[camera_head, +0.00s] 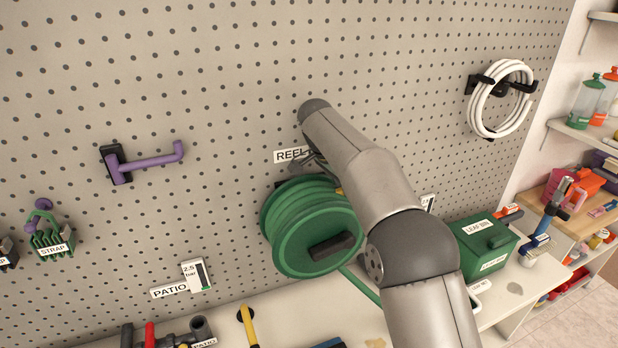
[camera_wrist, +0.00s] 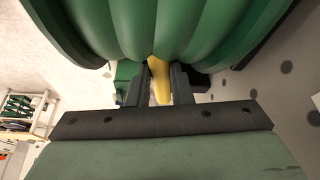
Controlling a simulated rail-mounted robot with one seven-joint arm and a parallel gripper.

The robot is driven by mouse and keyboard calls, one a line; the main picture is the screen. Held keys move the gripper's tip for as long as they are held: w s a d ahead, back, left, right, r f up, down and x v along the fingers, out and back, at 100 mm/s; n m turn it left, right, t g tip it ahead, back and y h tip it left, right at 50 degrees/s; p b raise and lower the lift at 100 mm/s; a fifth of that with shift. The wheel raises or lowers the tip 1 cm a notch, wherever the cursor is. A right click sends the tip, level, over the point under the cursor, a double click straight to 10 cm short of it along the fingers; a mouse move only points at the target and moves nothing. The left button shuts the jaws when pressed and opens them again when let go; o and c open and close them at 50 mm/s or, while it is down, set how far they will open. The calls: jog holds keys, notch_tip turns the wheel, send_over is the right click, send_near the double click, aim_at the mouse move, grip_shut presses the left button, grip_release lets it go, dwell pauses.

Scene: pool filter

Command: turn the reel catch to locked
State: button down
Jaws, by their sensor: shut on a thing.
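The green hose reel (camera_head: 318,240) hangs on the pegboard below a label (camera_head: 288,155) reading "REEL", partly covered by my arm. The reel catch shows as a yellow lever (camera_wrist: 162,92) below the green hose coils (camera_wrist: 160,28) in the wrist view. My gripper (camera_wrist: 160,86) is shut on this lever, with one dark finger on each side of it. In the head view my arm hides most of the gripper and catch; only a small yellow bit shows at the reel's upper right edge. Any locked or unlocked marking is hidden.
A purple hook (camera_head: 150,161) is on the board at left. A coiled white hose (camera_head: 500,98) hangs at upper right. A green leaf bin (camera_head: 484,245) stands on the bench right of my arm. A small gauge card (camera_head: 197,275) sits left below the reel.

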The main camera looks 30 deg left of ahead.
jog(key=shift+a, duration=0.1)
jog(key=shift+r, duration=0.1)
jog(key=c, duration=1.3)
grip_release()
jog(key=p+v, duration=0.1)
jog(key=v, duration=1.1)
